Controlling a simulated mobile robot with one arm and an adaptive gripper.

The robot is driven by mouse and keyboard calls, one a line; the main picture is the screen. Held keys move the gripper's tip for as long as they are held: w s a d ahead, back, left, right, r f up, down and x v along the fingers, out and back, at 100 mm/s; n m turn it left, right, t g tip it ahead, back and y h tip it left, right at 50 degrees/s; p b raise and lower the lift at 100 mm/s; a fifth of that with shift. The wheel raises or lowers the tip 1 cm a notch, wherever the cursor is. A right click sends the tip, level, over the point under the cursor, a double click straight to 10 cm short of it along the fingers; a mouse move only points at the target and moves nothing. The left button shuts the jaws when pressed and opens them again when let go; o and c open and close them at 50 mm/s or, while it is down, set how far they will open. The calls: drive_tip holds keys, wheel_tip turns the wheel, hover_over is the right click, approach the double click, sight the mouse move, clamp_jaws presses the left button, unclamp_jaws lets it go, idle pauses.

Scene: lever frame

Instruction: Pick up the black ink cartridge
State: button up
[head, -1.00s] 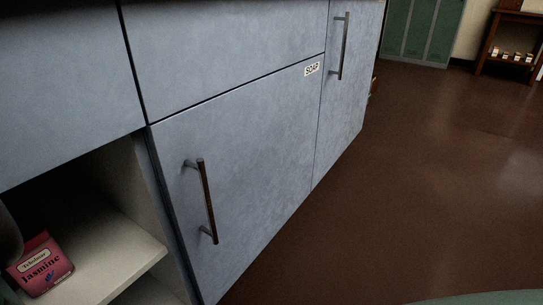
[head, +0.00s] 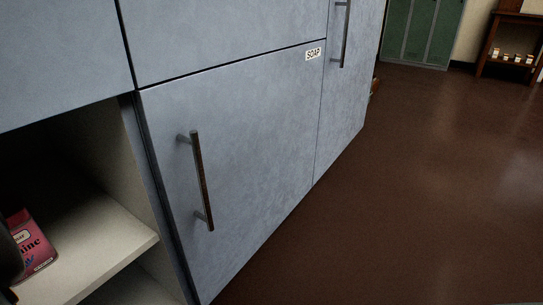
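I see no black ink cartridge that I can make out in the head view. My gripper cannot be made out either. A dark rounded shape at the lower left edge partly covers a red box; I cannot tell what it is.
Brown floor (head: 420,190) is clear at right. Green lockers (head: 422,32) and a wooden stand (head: 512,45) with small items stand behind.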

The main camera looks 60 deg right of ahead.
drive_tip(key=c, duration=1.3)
drive_tip(key=shift+s, duration=0.1)
drive_tip(key=shift+s+a+r+p, duration=0.15)
drive_tip(key=shift+s+r+p, duration=0.15)
drive_tip(key=shift+p, duration=0.3)
drive_tip(key=shift+w+r+p+v, duration=0.1)
drive_tip(key=shift+r+p+v, duration=0.15)
drive_tip(key=shift+p+v, duration=1.85)
drive_tip(key=shift+w+r+p+v, duration=0.25)
drive_tip(key=shift+p+v, duration=1.05)
drive_tip(key=shift+v, duration=1.65)
drive_tip(key=shift+r+p+v, duration=0.3)
drive_tip(key=shift+p+v, duration=1.4)
drive_tip(key=shift+v, duration=0.8)
